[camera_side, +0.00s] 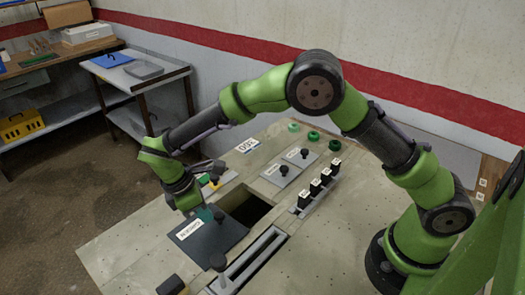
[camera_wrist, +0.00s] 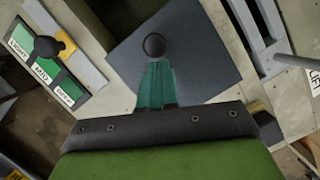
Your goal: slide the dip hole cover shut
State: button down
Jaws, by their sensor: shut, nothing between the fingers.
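The cover is a dark blue-grey square plate (camera_side: 205,249) with a black knob (camera_side: 219,217) and a white label. In the side view it lies on the bench top beside the dip hole (camera_side: 250,210), a dark rectangular opening that shows uncovered. The plate also shows in the wrist view (camera_wrist: 205,50), with its knob (camera_wrist: 154,45) near the top centre. My gripper (camera_side: 205,214) is low over the plate, with its teal fingers shut and empty. In the wrist view the gripper (camera_wrist: 156,66) has its fingertips just short of the knob; I cannot tell whether they touch it.
A slotted metal rail (camera_side: 262,246) with a black-knobbed handle runs right of the plate. Beyond the hole are a plate with black knobs (camera_side: 285,175), several labelled black levers (camera_side: 316,187) and green knobs (camera_side: 313,135). The wrist view shows a green-labelled selector (camera_wrist: 65,82) at left.

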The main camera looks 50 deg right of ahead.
jog(key=shift+d, duration=0.1)
jog(key=d, duration=1.2)
jog(key=shift+d+f, duration=0.2)
jog(key=shift+d, duration=0.2)
jog(key=shift+s, duration=0.15)
